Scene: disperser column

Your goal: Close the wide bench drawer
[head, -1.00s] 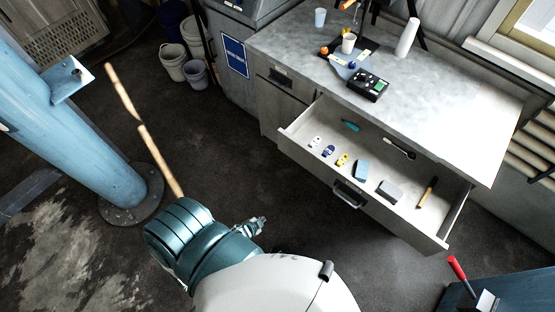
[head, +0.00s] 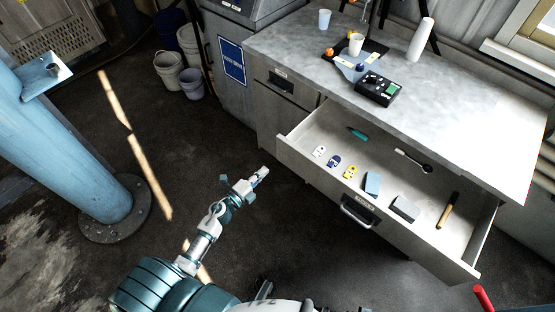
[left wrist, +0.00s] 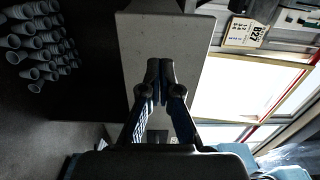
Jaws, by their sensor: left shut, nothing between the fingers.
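The wide bench drawer (head: 318,179) stands pulled out from under the grey bench top (head: 430,112) at the right of the head view. Its front has a dark bar handle (head: 356,217). Inside lie several small items, among them a blue block (head: 372,184), a grey block (head: 405,208) and a wooden-handled tool (head: 447,212). My left gripper (head: 262,173) is left of the drawer front, apart from it, over the dark floor. In the left wrist view its fingers (left wrist: 160,72) are together and empty, in front of a pale panel. My right gripper is not visible.
A smaller drawer front (head: 280,80) sits flush left of the wide drawer. A black device (head: 376,90) and a cup (head: 356,43) stand on the bench top. A blue column (head: 70,140) rises at left. The floor before the drawer is open.

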